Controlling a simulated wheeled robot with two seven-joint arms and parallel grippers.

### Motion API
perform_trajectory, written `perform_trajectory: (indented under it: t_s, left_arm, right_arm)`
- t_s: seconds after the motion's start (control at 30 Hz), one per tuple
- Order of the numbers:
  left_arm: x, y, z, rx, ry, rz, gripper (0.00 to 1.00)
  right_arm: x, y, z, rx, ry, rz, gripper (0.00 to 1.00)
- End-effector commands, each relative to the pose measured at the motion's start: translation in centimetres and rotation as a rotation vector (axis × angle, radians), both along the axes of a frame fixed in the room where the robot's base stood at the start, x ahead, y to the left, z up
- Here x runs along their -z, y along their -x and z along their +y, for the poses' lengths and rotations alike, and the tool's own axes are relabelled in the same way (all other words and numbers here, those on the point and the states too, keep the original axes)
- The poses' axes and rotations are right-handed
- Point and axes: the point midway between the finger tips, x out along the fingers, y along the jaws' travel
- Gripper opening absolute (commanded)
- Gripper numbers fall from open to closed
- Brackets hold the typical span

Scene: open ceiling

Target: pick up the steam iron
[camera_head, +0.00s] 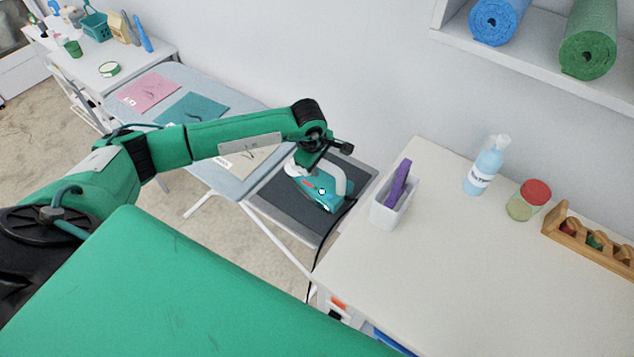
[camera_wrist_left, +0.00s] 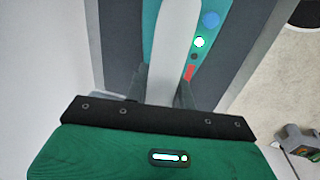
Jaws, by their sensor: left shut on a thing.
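The steam iron (camera_head: 322,189) is teal with a white handle and rests on, or just over, a dark grey pad (camera_head: 290,222) at the right end of the ironing board. My left gripper (camera_head: 304,168) reaches down to it from above and is shut on its handle. In the left wrist view, the white handle (camera_wrist_left: 172,45) stands between the two fingers of my left gripper (camera_wrist_left: 162,85), with the teal body behind it. I cannot tell whether the iron touches the pad. My right gripper is not in view.
A white table (camera_head: 450,260) stands close on the right, with a white bin (camera_head: 392,208), a spray bottle (camera_head: 484,168) and a red-lidded jar (camera_head: 528,200). Folded cloths lie on the ironing board (camera_head: 200,82). A dark cord hangs between board and table.

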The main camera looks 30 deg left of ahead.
Motion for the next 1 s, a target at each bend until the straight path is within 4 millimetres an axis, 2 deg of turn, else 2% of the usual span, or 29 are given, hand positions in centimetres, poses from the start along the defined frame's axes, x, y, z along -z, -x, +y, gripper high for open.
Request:
perform_trajectory:
  t_s: [0.5, 0.67, 0.87, 1.0]
  left_arm:
    - [-0.4, -0.2, 0.0, 0.0, 0.002, -0.006, 0.0]
    - [-1.1, -0.2, 0.0, 0.0, 0.002, -0.007, 0.0]
    - [-3.6, -0.3, 0.0, 0.0, 0.002, -0.01, 0.0]
    - [-6.6, -0.3, 0.0, 0.001, 0.002, -0.013, 0.0]
  right_arm:
    - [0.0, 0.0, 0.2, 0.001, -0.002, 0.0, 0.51]
    - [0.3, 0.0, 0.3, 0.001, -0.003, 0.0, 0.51]
    - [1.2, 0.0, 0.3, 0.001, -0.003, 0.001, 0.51]
    - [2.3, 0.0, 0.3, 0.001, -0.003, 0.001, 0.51]
